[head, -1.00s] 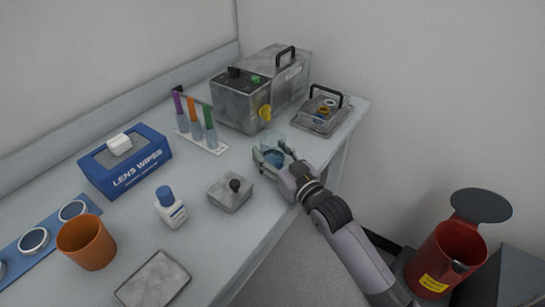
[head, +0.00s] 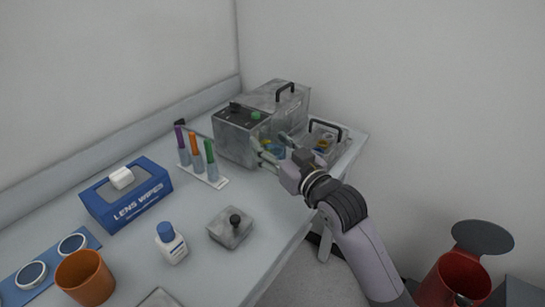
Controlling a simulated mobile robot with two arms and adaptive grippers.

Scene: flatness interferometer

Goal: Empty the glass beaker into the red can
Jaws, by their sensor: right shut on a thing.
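The glass beaker (head: 273,149) with blue contents is held between the fingers of my right gripper (head: 271,150), in front of the grey instrument box. The fingers partly hide it, and it looks about upright. It appears raised off the bench. The red can (head: 455,277) stands at the lower right, beyond the bench edge, with its dark round lid (head: 483,237) swung open. Its lower part is cut off by the frame. My left gripper is not in view.
The grey instrument box (head: 238,137) stands close behind the beaker. A tray with a black handle (head: 325,142) is right of it. A marker rack (head: 205,172), wipes box (head: 125,194), white bottle (head: 171,245), metal block (head: 230,230) and orange cup (head: 84,278) occupy the bench.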

